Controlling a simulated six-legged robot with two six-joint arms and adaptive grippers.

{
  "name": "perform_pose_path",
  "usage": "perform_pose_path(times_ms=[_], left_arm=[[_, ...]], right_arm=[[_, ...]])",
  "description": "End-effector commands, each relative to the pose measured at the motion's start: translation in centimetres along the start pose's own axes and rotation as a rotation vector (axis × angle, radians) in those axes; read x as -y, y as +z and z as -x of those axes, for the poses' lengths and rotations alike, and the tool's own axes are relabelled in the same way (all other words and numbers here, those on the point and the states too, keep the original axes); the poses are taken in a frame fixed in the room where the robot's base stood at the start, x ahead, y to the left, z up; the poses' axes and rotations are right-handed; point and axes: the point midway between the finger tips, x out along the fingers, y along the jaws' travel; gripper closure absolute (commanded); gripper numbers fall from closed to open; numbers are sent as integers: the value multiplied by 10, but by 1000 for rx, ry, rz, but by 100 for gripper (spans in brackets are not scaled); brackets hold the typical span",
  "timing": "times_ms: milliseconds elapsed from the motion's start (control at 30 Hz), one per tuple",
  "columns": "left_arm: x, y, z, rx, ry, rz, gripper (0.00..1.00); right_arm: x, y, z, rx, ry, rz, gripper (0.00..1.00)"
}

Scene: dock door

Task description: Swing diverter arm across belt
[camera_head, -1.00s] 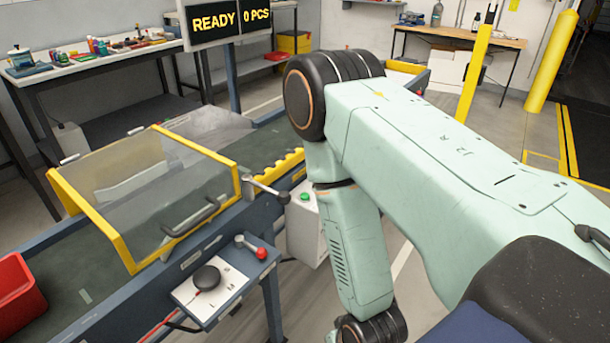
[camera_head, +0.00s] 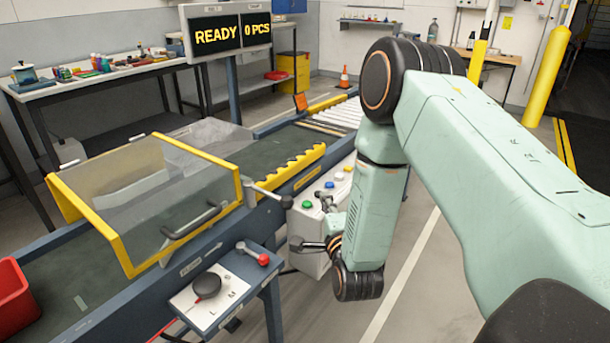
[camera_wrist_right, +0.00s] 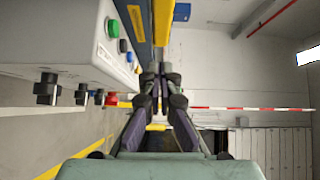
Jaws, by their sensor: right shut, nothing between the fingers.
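The diverter arm appears to be the yellow scalloped bar (camera_head: 292,172) lying along the near side of the green belt (camera_head: 270,151), roughly parallel to it. A yellow strip (camera_wrist_right: 163,20) shows beyond the fingertips. My left gripper is out of view.
A clear yellow-framed hood (camera_head: 150,195) covers the belt at left. A panel (camera_head: 215,292) with a black knob and a red-tipped lever (camera_head: 262,259) juts out in front. The button box (camera_head: 312,225) stands beside the gripper. Open floor lies to the right.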

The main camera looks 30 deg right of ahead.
Motion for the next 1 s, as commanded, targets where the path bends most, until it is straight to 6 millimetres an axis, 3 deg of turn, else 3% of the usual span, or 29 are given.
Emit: perform_pose_path(times_ms=[467, 1000], left_arm=[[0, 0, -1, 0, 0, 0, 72], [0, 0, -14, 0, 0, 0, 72]], right_arm=[[3, 0, -4, -5, -15, -19, 100], [3, 0, -95, -4, -16, -17, 100]])
